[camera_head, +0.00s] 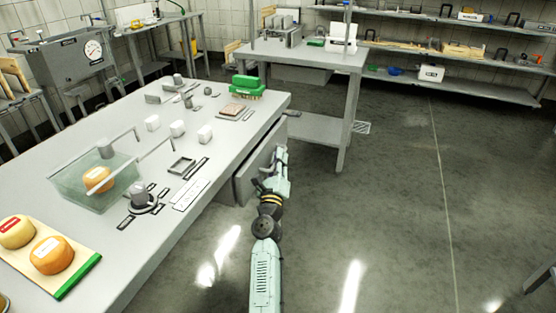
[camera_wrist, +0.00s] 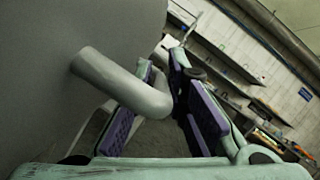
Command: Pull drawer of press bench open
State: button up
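The press bench (camera_head: 215,222) is a long grey table on the left of the head view. Its grey drawer (camera_head: 243,184) sits below the tabletop on the right side, and I cannot tell how far out it stands. My gripper (camera_head: 275,168) is at the drawer front. In the wrist view a grey, bent tube handle (camera_wrist: 120,82) juts from the grey front (camera_wrist: 40,70). My gripper (camera_wrist: 168,110) has its purple-padded fingers apart, one on each side of the handle. They look open around it; a firm grip does not show.
On the bench are a clear basin (camera_head: 75,188) with a cheese wheel, a board (camera_head: 75,283) with cheese wheels, small white blocks and a green brush (camera_head: 246,86). Another table (camera_head: 344,65) stands beyond. Floor (camera_head: 400,200) to the right is clear.

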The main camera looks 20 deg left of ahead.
grip_shut()
dwell(0.3)
jog(key=shift+d, duration=0.1)
jog(key=d+b, duration=0.3)
jog(key=d, duration=2.1)
jog(key=shift+s+b, duration=0.4)
jog(key=shift+s, duration=0.05)
jog(key=shift+o, duration=1)
grip_release()
jog(key=shift+s, duration=0.1)
